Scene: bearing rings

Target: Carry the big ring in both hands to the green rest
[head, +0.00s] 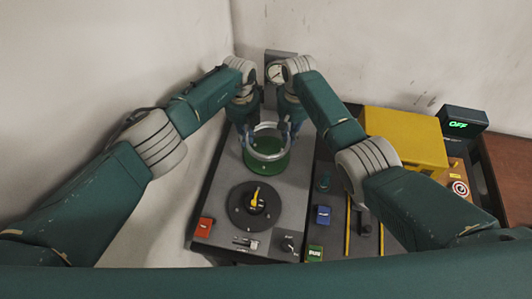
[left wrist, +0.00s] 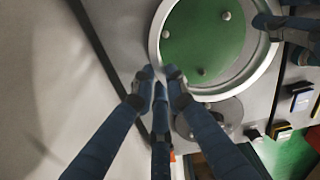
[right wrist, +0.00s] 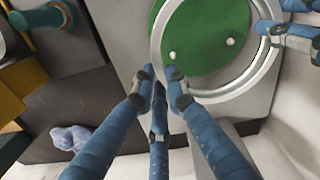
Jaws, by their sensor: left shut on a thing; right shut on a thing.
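The big ring (head: 266,156) is a pale metal hoop held level between my two grippers. It is over the green rest (head: 265,169), a round green disc with small pale pegs. The ring's rim also shows in the left wrist view (left wrist: 153,42) and the right wrist view (right wrist: 157,42), with green inside it. My left gripper (head: 246,133) is shut on the ring's left side. My right gripper (head: 290,130) is shut on its right side. I cannot tell whether the ring touches the rest or hangs just above it.
A black dial with a yellow pointer (head: 254,198) is in front of the rest. A red button (head: 204,224), a blue button (head: 323,214) and a green button (head: 315,252) are on the panel. A yellow box (head: 405,135) stands at the right, near an "OFF" display (head: 460,123). A wall gauge (head: 275,72) is behind.

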